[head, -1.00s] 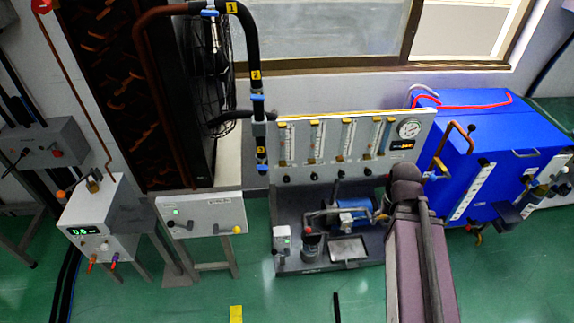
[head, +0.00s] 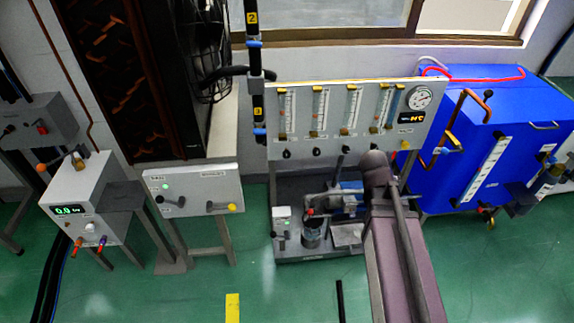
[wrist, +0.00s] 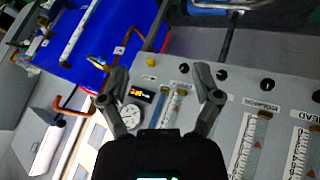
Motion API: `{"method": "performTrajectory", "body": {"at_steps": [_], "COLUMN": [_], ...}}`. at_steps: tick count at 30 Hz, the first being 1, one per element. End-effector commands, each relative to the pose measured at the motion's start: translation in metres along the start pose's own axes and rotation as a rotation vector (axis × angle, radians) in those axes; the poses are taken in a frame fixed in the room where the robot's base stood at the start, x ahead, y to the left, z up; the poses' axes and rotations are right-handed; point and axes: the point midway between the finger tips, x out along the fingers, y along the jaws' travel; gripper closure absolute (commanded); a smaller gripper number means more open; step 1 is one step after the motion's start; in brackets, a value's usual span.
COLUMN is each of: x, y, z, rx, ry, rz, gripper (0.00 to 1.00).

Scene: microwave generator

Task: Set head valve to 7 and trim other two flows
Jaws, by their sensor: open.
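The flow panel (head: 330,95) stands upright in the head view, with several vertical flow tubes (head: 284,112) and a row of dark knobs (head: 287,153) below them. My arm covers the lower right of the panel in the head view. In the wrist view the panel appears turned over. A label reading HEAD (wrist: 305,118) lies between a flow tube (wrist: 305,155) and a black knob (wrist: 317,96) at the right edge. Other black knobs (wrist: 267,85) sit to its left. My gripper (wrist: 161,82) is open and empty, left of these knobs. Float readings are too small to read.
A round gauge (head: 420,97) and small display (head: 411,118) are on the panel's right. A blue cabinet (head: 470,160) with pipes stands to the right. A pump bench (head: 290,190) is below the panel. A grey box (head: 192,188) stands left. The green floor in front is mostly clear.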

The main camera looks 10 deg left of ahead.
Motion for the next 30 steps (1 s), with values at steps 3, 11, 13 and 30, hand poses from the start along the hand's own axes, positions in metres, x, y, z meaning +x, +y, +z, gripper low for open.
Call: {"method": "performTrajectory", "body": {"at_steps": [3,11,13,30], "x": [0.021,0.042,0.046,0.063], "y": [-0.017,-0.049,-0.059,-0.166], "z": [-0.006,-0.029,-0.035,-0.068], "rx": [-0.020,-0.073,-0.090,-0.273], "ry": [0.087,0.287,0.340,0.774], "rz": [0.037,0.100,0.113,0.135], "gripper": [0.19,0.19,0.19,0.19]}}
